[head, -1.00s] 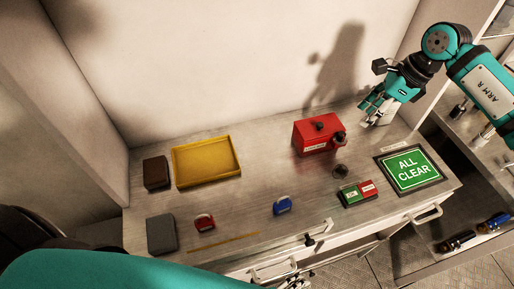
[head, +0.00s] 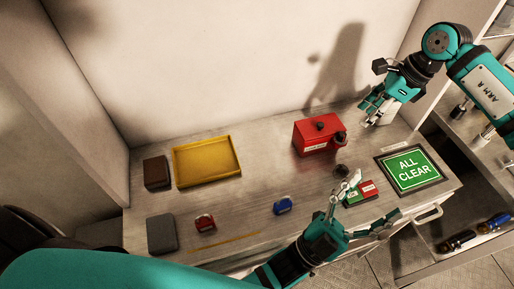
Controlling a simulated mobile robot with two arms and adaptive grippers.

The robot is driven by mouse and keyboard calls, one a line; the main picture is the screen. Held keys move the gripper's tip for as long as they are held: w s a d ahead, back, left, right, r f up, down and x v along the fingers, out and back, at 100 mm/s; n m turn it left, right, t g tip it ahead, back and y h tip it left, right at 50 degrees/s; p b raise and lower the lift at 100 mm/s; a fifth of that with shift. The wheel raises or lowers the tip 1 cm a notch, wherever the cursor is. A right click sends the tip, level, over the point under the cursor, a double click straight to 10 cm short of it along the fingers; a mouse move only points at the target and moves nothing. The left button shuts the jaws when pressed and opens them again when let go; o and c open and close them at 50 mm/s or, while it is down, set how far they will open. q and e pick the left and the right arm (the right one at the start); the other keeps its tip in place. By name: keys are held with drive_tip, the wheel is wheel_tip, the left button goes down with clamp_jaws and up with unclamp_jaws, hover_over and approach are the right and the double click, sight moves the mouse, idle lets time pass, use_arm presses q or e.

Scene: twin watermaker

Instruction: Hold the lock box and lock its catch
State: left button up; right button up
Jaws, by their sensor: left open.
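The red lock box (head: 316,140) stands upright toward the back right of the bench, with a dark knob on its lid and a dark round part at its right front edge. I cannot tell the catch's state at this size. My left gripper (head: 343,194) is open and empty, in front of the lock box and apart from it, over the green-and-red block (head: 367,190), which it partly hides. My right gripper (head: 370,110) hangs to the right of the lock box, apart from it. Its fingers look spread with nothing between them.
A blue padlock (head: 283,205) and a red padlock (head: 205,222) lie on the bench (head: 250,190). A yellow tray (head: 238,172), a brown block (head: 156,172) and a grey block (head: 161,234) are at left. An ALL CLEAR sign (head: 412,168) lies at right. A dark round piece (head: 341,170) sits before the box.

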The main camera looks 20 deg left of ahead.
use_arm(q)
drive_tip(key=w+a+r+m+y, duration=0.2)
drive_tip(key=w+a+m+y, duration=0.1)
drive_tip(key=a+m+y, duration=0.75)
drive_tip(key=w+a+r+m+y, duration=0.1)
drive_tip(key=w+a+m+y, duration=0.1)
drive_tip(key=a+m+y, duration=0.9)
drive_tip(key=w+a+r+m+y, duration=0.2)
drive_tip(key=w+a+m+y, duration=0.1)
drive_tip(key=a+m+y, duration=0.8)
drive_tip(key=d+r+m+t+h, duration=0.25)
drive_tip(key=d+m+h, duration=0.25)
drive_tip(key=m+h, duration=0.45)
drive_tip(key=d+r+m+t+h, duration=0.1)
drive_tip(key=d+m+t+h, duration=0.3)
drive_tip(key=m+h, duration=0.6)
drive_tip(key=d+f+m+g+h, duration=0.3)
drive_tip(key=d+m+g+h, duration=0.5)
drive_tip(key=m, duration=0.4)
drive_tip(key=m+g+y, duration=0.5)
drive_tip(key=m+y, duration=0.1)
drive_tip(key=m, duration=1.8)
approach(295, 125)
drive_tip(key=shift+t, duration=0.25)
drive_tip(key=x, duration=1.1)
drive_tip(key=shift+w+d, duration=0.15)
drive_tip(key=shift+d, duration=0.1)
